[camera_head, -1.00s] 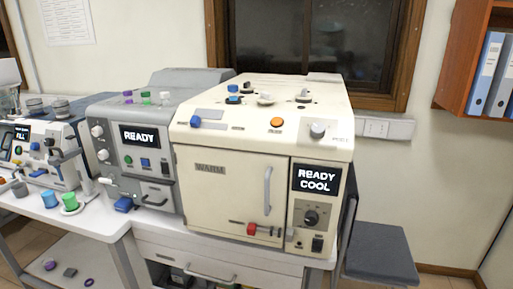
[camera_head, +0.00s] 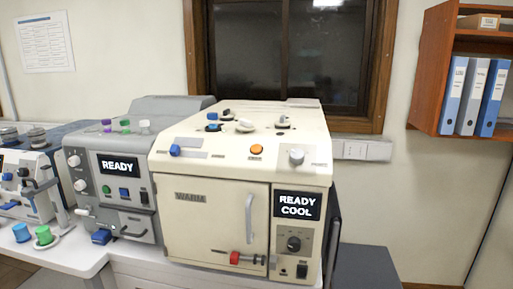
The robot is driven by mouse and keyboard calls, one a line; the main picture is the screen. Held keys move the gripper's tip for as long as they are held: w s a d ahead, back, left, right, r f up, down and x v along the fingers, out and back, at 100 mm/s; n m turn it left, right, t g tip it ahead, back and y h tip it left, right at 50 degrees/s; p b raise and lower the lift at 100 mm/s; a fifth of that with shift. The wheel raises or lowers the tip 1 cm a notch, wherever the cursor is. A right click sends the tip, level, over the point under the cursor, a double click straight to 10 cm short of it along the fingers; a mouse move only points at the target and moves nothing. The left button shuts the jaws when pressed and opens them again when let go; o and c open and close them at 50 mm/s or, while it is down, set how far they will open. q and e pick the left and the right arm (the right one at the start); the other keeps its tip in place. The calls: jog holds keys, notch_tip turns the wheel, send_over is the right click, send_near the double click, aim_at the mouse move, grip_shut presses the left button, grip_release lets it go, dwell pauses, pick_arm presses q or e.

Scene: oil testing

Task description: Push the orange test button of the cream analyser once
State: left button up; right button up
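The cream analyser (camera_head: 212,231) stands on the white bench in the middle of the head view. Its door is shut, and its display (camera_head: 297,205) reads "READY COOL". A red-handled latch (camera_head: 236,258) is at the door's lower edge. Neither of my grippers is in view.
A grey machine (camera_head: 119,190) reading "READY" stands close on the left. A dark stool (camera_head: 366,268) is at lower right. An orange shelf with binders (camera_head: 472,97) hangs at upper right.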

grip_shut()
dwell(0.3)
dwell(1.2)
